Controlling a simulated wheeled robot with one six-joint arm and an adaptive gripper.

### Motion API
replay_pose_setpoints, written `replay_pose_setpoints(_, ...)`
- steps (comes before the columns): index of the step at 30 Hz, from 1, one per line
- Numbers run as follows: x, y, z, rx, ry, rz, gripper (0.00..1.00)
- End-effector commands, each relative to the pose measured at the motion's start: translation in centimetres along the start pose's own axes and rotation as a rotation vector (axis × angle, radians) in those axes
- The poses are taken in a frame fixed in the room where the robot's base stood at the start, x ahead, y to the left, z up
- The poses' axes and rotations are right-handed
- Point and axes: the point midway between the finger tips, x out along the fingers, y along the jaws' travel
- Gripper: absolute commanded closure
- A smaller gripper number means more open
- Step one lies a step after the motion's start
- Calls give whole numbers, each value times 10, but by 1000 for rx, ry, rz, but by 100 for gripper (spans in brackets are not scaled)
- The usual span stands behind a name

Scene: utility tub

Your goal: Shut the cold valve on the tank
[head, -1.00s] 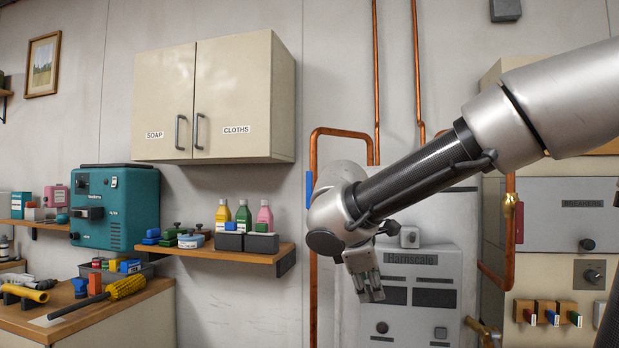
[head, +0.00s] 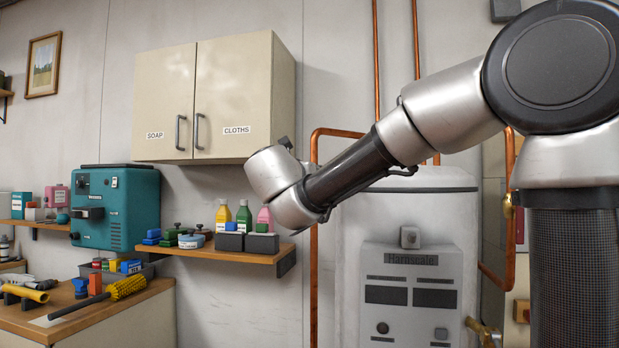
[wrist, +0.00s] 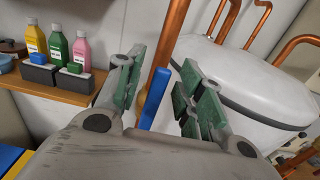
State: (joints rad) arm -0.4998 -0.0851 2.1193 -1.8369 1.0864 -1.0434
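The white tank (head: 405,212) stands against the wall, with its lid on the right in the wrist view (wrist: 245,78). A blue lever (wrist: 155,98), which looks like the cold valve's handle, stands upright along the copper pipe (wrist: 168,45) left of the tank. My gripper (wrist: 162,65) is open, its green-padded fingers apart. In the wrist view the lever shows in the gap between the fingers; whether it lies between them or beyond them I cannot tell. In the head view my wrist and forearm hide the lever, and the fingers do not show.
A wooden shelf (head: 262,257) with bottles (head: 244,217) is just left of my wrist. A wall cupboard (head: 215,95) hangs above it. A teal machine (head: 120,207) is further left. Copper pipes rise above the tank, and a brass fitting (head: 508,208) is at its right.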

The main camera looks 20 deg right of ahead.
Motion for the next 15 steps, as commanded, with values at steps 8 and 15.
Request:
replay_pose_setpoints(8,12,0,0,2,0,0,62)
replay_pose_setpoints(15,12,0,0,2,0,0,83)
